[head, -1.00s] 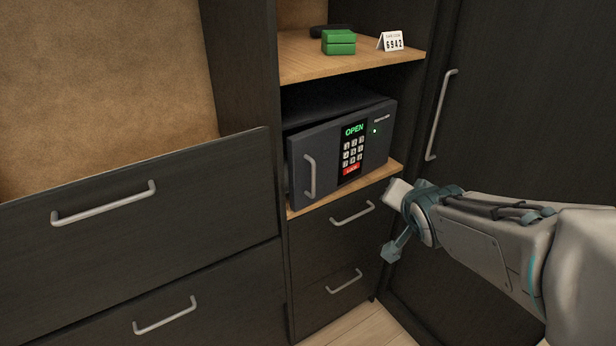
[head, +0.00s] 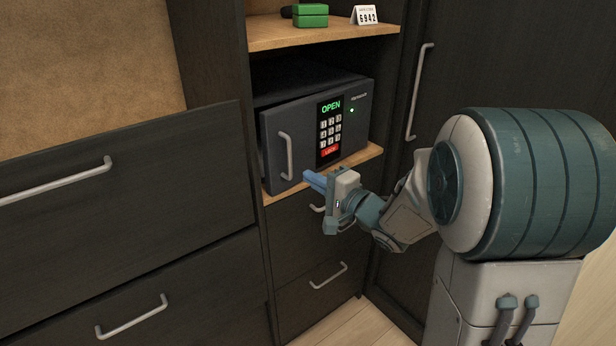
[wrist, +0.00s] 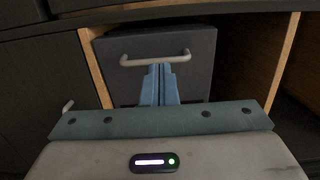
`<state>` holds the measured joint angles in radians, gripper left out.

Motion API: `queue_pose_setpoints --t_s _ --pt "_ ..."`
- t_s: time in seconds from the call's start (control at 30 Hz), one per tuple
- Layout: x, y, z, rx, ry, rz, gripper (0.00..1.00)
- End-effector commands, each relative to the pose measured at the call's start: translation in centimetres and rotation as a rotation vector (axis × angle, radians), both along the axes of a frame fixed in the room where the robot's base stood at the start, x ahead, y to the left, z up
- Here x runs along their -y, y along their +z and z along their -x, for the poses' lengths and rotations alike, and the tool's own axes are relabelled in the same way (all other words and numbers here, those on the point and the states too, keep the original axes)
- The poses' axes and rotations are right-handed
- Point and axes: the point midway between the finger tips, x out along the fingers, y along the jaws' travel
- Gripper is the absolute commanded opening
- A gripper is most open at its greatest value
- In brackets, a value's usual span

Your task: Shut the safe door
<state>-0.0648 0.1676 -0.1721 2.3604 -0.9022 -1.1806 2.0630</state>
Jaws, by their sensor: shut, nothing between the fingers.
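The dark grey safe (head: 312,78) stands in a wooden-floored cubby. Its door (head: 302,140) is slightly ajar, with the left edge standing out from the body. The door has a grey handle (head: 286,156) at its left and a keypad with a green OPEN display (head: 331,107) and a red key. My gripper (head: 312,182) is shut and empty, in front of the door's lower part, right of the handle. In the wrist view the blue fingers (wrist: 160,82) point at the door face (wrist: 193,75), near the handle (wrist: 155,60). I cannot tell whether they touch it.
Drawers with handles are below (head: 328,277) and at left (head: 60,184). A tall door panel (head: 480,70) stands at right.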

Motion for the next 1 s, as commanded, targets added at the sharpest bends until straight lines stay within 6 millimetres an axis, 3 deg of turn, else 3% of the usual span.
queue_pose_setpoints --t_s 0.5,0.7,1.0 --pt "-6.7 0.1 -7.7 0.001 0.001 0.002 0.0" --pt "-7.5 0.1 -8.9 0.001 -0.002 0.002 0.0" --pt "-7.6 0.1 -9.0 0.001 -0.003 0.002 0.0"
